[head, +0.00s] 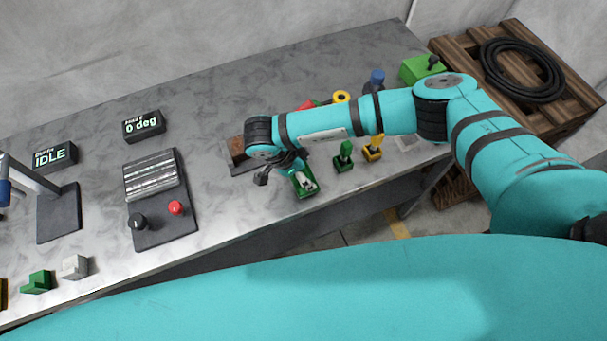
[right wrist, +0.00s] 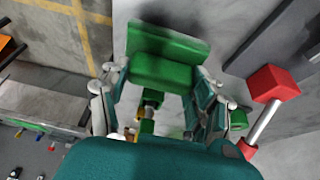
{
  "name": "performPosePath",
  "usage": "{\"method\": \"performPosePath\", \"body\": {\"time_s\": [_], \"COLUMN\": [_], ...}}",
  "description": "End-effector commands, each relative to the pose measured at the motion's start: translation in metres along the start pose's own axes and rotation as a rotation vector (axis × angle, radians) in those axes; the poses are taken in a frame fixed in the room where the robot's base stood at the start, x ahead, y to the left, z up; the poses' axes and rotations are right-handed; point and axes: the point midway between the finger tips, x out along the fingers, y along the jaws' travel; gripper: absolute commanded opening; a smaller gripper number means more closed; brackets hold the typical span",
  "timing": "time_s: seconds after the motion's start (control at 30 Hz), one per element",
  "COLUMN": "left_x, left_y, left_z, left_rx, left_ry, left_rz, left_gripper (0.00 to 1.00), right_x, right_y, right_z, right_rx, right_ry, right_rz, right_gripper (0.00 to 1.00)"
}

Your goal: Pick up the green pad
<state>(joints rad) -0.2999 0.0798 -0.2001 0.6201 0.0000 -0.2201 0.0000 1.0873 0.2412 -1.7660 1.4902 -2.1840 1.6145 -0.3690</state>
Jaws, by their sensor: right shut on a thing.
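The green pad (right wrist: 168,38) is a stepped green block in the right wrist view. It lies across my right gripper's fingertips (right wrist: 165,85), with one pale finger on each side. In the head view the green pad (head: 305,193) is near the front edge of the grey table, partly covered by my right gripper (head: 298,177). The gripper is shut on it. I cannot tell whether the pad is clear of the table. My left gripper is not in view.
On the table (head: 235,90), a green stamp-like piece (head: 344,156) and a yellow one (head: 373,148) stand close right of the pad. A black panel (head: 160,215) with knobs and another green block (head: 38,282) are left. A pallet with coiled hose (head: 522,70) is right.

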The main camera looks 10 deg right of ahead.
Motion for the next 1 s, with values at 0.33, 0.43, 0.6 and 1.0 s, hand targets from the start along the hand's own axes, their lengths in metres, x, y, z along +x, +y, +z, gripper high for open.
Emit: {"method": "performPosePath", "body": {"time_s": [0.33,0.43,0.6,1.0], "left_x": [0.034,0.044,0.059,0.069], "left_y": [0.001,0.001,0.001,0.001], "left_z": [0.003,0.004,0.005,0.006], "left_rx": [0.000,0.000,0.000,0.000], "left_ry": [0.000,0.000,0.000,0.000], "left_rz": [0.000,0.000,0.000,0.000], "left_gripper": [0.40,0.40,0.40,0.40], "right_x": [-0.023,-0.029,-0.039,-0.052], "right_y": [0.048,0.072,0.112,0.149], "right_z": [0.011,0.020,0.032,0.042], "right_rx": [-0.007,-0.009,-0.007,-0.001], "right_ry": [-0.002,-0.004,-0.002,0.000], "right_rz": [-0.001,-0.002,-0.002,0.000], "right_gripper": [0.30,0.30,0.30,0.30]}}
